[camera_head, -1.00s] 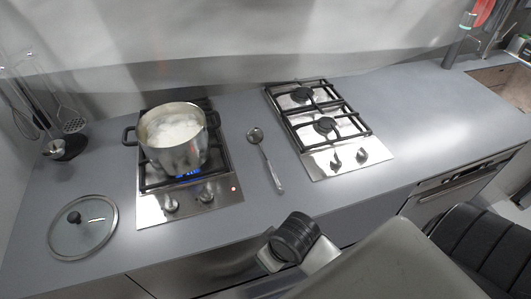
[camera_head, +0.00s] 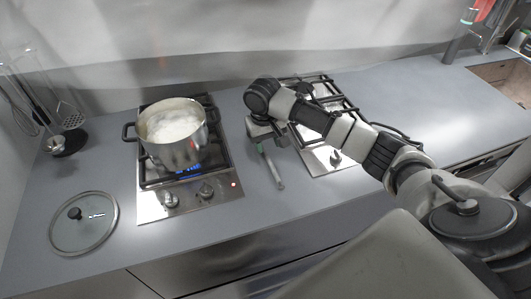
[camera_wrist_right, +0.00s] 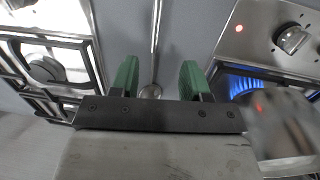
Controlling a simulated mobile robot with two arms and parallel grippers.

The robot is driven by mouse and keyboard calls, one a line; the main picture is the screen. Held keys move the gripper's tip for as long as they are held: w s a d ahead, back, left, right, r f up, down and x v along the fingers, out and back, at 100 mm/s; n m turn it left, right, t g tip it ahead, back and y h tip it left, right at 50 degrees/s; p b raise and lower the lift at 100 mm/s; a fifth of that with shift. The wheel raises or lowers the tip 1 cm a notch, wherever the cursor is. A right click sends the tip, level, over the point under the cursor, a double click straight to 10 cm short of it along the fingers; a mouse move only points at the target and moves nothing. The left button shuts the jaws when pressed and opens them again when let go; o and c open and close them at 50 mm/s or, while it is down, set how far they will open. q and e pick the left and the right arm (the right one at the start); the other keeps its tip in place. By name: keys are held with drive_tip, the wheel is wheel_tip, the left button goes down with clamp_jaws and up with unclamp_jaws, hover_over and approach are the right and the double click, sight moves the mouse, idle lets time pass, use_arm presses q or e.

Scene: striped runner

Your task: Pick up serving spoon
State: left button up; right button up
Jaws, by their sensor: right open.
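The serving spoon (camera_head: 275,176) lies on the grey counter between the two hobs; its handle end shows in the head view and its bowl is hidden beneath my right gripper. In the right wrist view the spoon handle (camera_wrist_right: 155,38) runs up the picture, with the bowl (camera_wrist_right: 151,91) at its lower end. My right gripper (camera_head: 265,147) is over the bowl end of the spoon. Its green fingers (camera_wrist_right: 158,80) are open, one on each side of the spoon, and hold nothing. My left gripper is not in view.
A pot (camera_head: 172,150) with pale contents stands on the left hob (camera_head: 225,192). The right hob (camera_head: 322,165) is partly behind my arm. A glass lid (camera_head: 85,235) lies at the left, near a utensil holder (camera_head: 68,146). The counter (camera_head: 450,95) at right is clear.

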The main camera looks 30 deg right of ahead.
drive_tip(key=p, duration=0.1)
hover_over(271, 164)
drive_tip(key=f, duration=0.5)
drive_tip(key=shift+s+a, duration=0.1)
drive_tip(key=shift+a, duration=0.15)
drive_tip(key=f+p, duration=0.1)
drive_tip(key=f, duration=0.3)
drive_tip(key=shift+d+f, duration=0.15)
drive_tip(key=shift+d, duration=0.05)
drive_tip(key=shift+f, duration=0.5)
clamp_jaws()
